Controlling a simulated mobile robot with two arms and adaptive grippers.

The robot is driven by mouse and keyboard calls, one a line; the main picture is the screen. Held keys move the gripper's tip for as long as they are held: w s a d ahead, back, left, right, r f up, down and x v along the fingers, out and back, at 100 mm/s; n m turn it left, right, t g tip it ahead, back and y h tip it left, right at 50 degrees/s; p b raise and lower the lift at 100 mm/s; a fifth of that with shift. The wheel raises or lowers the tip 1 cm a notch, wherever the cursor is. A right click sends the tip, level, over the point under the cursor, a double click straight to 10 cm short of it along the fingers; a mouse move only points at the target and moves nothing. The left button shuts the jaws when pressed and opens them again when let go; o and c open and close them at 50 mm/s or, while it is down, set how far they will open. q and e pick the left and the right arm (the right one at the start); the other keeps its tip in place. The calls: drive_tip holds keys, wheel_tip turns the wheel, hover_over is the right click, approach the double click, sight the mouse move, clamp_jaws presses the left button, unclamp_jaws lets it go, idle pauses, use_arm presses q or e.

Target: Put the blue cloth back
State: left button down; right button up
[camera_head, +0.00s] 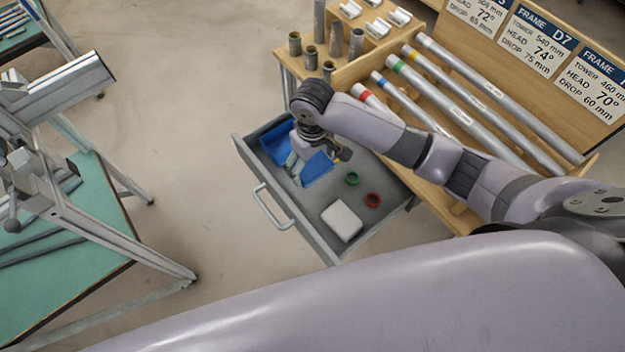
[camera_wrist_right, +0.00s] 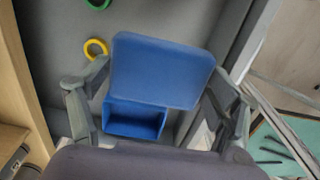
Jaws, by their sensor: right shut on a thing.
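The blue cloth (camera_head: 318,170) is a flat blue rectangle at my right gripper (camera_head: 317,164), over the open grey drawer (camera_head: 315,214). In the right wrist view the cloth (camera_wrist_right: 160,70) spans the space between the two fingers of the right gripper (camera_wrist_right: 160,85), which is shut on it. A blue open bin (camera_head: 273,143) sits in the drawer's far left corner. In the wrist view the bin (camera_wrist_right: 134,121) shows just below the cloth, partly covered by it. Whether the cloth touches the bin or drawer floor cannot be told. My left gripper is not in view.
The drawer also holds a green ring (camera_head: 352,178), a red ring (camera_head: 373,200), a yellow ring (camera_wrist_right: 95,48) and a white block (camera_head: 341,221). A wooden rack with several metal tubes (camera_head: 460,108) stands behind. A green-topped table (camera_head: 75,255) is at left; floor between is clear.

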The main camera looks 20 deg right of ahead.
sight(312, 188)
wheel_tip(312, 188, down, 10)
drive_tip(key=shift+a+r, duration=0.1)
idle(0.4)
drive_tip(key=shift+f, duration=0.2)
drive_tip(key=o, duration=0.9)
drive_tip(key=shift+o, duration=0.3)
wheel_tip(312, 188, up, 12)
drive_tip(key=shift+r, duration=0.2)
